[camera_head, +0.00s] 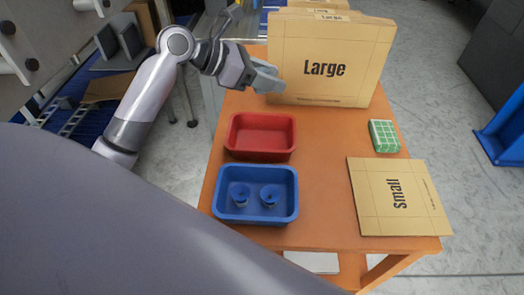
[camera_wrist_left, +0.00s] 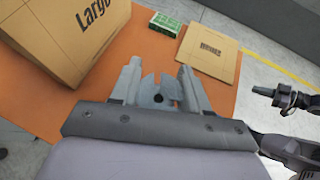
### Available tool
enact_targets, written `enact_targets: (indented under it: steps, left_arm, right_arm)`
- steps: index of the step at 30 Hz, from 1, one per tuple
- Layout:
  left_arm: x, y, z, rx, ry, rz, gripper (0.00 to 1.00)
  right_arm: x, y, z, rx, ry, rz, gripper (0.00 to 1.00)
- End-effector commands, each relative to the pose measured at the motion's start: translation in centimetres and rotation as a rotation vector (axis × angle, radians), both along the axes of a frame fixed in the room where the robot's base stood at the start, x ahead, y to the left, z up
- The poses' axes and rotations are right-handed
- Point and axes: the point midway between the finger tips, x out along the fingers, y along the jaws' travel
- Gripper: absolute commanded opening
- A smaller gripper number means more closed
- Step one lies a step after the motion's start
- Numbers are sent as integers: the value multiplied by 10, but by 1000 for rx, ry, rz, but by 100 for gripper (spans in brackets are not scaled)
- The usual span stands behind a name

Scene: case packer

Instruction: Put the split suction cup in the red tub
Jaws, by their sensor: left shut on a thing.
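My left gripper (camera_head: 266,77) is raised beside the left edge of the Large carton, beyond the red tub. In the left wrist view, its fingers (camera_wrist_left: 159,88) are apart, with a grey round piece (camera_wrist_left: 158,103) between them. The piece has a notch and a dark centre hole, and I take it to be the split suction cup. The red tub (camera_head: 261,157) stands on the orange table and looks empty. The blue tub (camera_head: 254,219) is in front of it, with two blue suction cups (camera_head: 241,196) (camera_head: 269,196) standing inside.
The Large carton (camera_head: 325,62) stands upright at the back. A green box (camera_head: 384,136) and a flat small carton (camera_head: 397,199) lie on the right of the table (camera_head: 322,180). The middle is clear.

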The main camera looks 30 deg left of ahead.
Motion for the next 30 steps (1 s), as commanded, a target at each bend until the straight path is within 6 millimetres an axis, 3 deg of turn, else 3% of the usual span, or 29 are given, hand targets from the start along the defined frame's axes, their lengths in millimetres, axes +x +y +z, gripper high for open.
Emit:
enact_targets:
  steps: [3, 9, 12, 16, 24, 30]
  left_arm:
    - [15, 7, 9, 0, -5, 28, 16]
    - [26, 13, 23, -5, -3, 58, 16]
    - [28, 14, 20, -6, 1, 62, 16]
    - [27, 14, -6, -7, 6, 64, 16]
    - [27, 14, -79, -7, 5, 62, 16]
    - [27, 14, -112, -7, 2, 62, 16]
  right_arm:
    - [0, 0, -14, 2, -1, 0, 0]
    - [1, 1, -19, 4, -3, 0, 0]
    - [1, 1, -21, 4, -4, 0, 0]
    - [1, 2, -26, 6, -2, 0, 0]
    - [1, 5, -38, 13, 10, 4, 0]
    - [3, 7, -40, 17, 10, 9, 0]
